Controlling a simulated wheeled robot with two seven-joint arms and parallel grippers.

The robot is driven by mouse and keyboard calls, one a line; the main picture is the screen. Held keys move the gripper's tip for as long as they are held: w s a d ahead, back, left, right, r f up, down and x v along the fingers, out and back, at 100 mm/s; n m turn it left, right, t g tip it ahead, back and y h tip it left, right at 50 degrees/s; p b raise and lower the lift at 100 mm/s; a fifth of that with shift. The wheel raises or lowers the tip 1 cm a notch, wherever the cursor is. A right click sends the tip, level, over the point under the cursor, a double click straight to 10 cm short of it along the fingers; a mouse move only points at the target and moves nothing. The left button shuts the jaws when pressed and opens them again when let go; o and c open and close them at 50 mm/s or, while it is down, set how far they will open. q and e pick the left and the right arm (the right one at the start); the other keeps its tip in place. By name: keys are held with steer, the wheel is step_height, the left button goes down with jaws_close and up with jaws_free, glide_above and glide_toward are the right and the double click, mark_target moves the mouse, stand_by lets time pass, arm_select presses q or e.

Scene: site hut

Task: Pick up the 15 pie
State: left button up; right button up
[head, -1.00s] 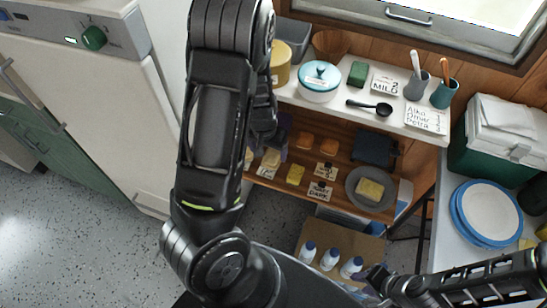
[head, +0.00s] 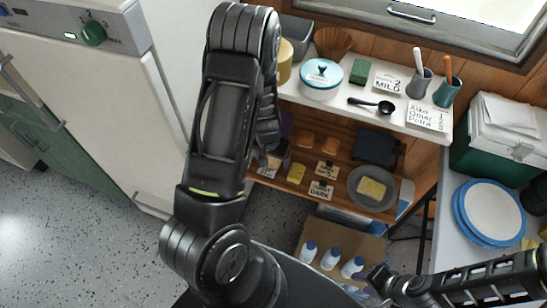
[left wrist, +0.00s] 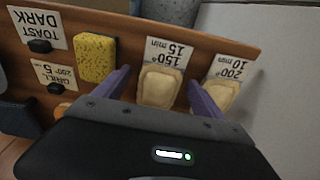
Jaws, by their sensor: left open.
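In the left wrist view a pale, rounded-square pie (left wrist: 160,87) lies on the wooden shelf by a card reading "150° 15 min". A second similar pie (left wrist: 221,95) lies to its right by a card reading "200° 10 min". My left gripper (left wrist: 158,80) is open, its purple fingers on either side of the 15 pie in the picture. I cannot tell whether they touch it. In the head view the left gripper (head: 272,145) is over the shelf's left end, mostly hidden by my arm. My right gripper (head: 376,278) is at the lower right, its jaws unclear.
A yellow sponge (left wrist: 95,57) lies left of the 15 pie, with "Toast dark" and "Grill" cards beyond. A grey plate (head: 387,200) with a yellow block sits on the shelf's right. The white counter (head: 340,112) above holds a lidded pot (head: 321,77). Bottles (head: 330,258) stand in a box below.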

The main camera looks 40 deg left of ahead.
mark_target(272, 159)
arm_select(q)
steer(key=shift+c, duration=0.3)
steer(key=c, duration=1.5)
step_height(272, 159, up, 10)
steer(key=shift+r+p, duration=0.1)
steer(key=shift+p, duration=0.8)
